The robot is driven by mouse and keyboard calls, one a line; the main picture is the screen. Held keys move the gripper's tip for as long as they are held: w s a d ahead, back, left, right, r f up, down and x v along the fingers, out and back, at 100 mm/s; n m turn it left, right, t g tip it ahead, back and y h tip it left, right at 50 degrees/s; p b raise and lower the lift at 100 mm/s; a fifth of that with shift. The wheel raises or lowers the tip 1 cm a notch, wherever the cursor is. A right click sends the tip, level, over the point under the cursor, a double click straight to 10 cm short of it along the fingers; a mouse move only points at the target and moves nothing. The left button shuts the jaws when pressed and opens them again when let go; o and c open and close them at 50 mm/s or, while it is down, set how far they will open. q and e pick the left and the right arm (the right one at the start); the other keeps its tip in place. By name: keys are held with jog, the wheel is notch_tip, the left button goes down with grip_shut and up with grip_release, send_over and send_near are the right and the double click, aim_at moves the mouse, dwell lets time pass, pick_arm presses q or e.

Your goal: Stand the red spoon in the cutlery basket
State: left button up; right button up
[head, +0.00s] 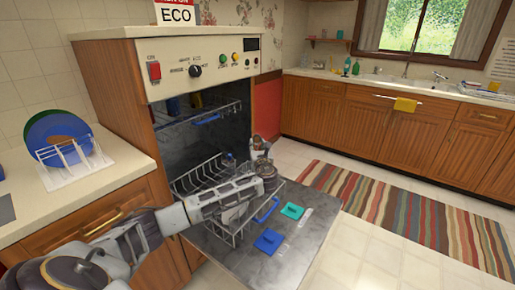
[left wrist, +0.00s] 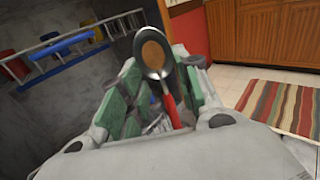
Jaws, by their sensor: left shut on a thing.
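The red spoon shows in the left wrist view, with its red handle (left wrist: 171,112) between the green finger pads and its dark-rimmed, brownish bowl above them. My left gripper (left wrist: 160,85) is shut on it. In the head view my left gripper (head: 258,147) is above the right side of the pulled-out lower dishwasher rack (head: 190,181); the spoon cannot be made out there. The cutlery basket cannot be told apart clearly from the rack wires, and my arm covers part of that area. My right gripper is in neither view.
The dishwasher door (head: 285,258) lies open, with a blue tablet (head: 269,241) and a teal tablet (head: 292,211) on it. The upper rack (head: 205,115) sits above the lower rack. A dish rack (head: 75,157) with plates stands on the left counter. A striped rug (head: 400,215) lies at right.

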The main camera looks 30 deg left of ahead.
pick_arm(q)
notch_tip(320, 180, down, 8)
jog(key=b, duration=0.2)
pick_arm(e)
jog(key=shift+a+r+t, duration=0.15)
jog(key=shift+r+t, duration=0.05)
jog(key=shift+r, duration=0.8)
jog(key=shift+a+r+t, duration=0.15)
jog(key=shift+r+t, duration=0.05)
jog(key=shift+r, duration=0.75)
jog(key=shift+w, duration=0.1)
pick_arm(q)
jog(key=o, duration=1.1)
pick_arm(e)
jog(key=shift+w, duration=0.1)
pick_arm(q)
jog(key=shift+s+d, duration=0.1)
